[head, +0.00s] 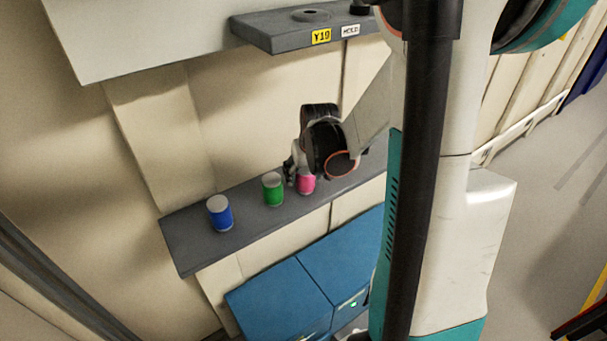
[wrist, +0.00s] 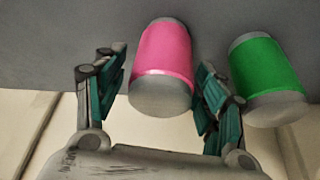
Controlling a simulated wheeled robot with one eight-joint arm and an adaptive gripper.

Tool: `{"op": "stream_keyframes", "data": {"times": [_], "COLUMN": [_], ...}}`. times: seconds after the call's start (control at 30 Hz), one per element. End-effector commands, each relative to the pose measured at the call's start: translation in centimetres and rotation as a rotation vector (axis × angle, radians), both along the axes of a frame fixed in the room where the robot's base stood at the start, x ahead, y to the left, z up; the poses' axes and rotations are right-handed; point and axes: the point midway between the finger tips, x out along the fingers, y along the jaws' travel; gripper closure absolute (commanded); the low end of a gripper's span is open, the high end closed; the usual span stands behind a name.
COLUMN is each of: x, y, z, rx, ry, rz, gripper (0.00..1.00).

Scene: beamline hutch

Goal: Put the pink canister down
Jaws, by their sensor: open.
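The pink canister (head: 306,184) stands on the grey shelf (head: 190,248), the last of a row of canisters toward the right. In the wrist view the pink canister (wrist: 163,62) lies between the two fingers of my gripper (wrist: 158,90), with a thin gap at the sides. My gripper (head: 296,173) is open around it. In the head view my wrist partly hides the canister's top and the fingers.
A green canister (head: 272,189) stands close to the left of the pink one, near a finger. A blue canister (head: 219,213) stands farther left. An upper shelf (head: 270,36) with labels hangs above. Blue cabinets (head: 285,290) stand below.

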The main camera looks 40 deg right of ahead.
Motion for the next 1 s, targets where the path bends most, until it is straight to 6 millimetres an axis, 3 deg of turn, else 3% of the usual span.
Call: {"op": "stream_keyframes", "data": {"times": [0.3,0.5,0.7,1.0], "x": [-2.2,-3.1,-3.6,-3.7], "y": [0.7,1.1,1.2,1.3], "z": [5.4,8.0,9.2,9.3], "rx": [0.000,0.000,0.000,0.000], "ry": [0.000,0.000,0.000,0.000], "rz": [0.000,0.000,0.000,0.000], "gripper": [0.35,0.35,0.35,0.35]}}
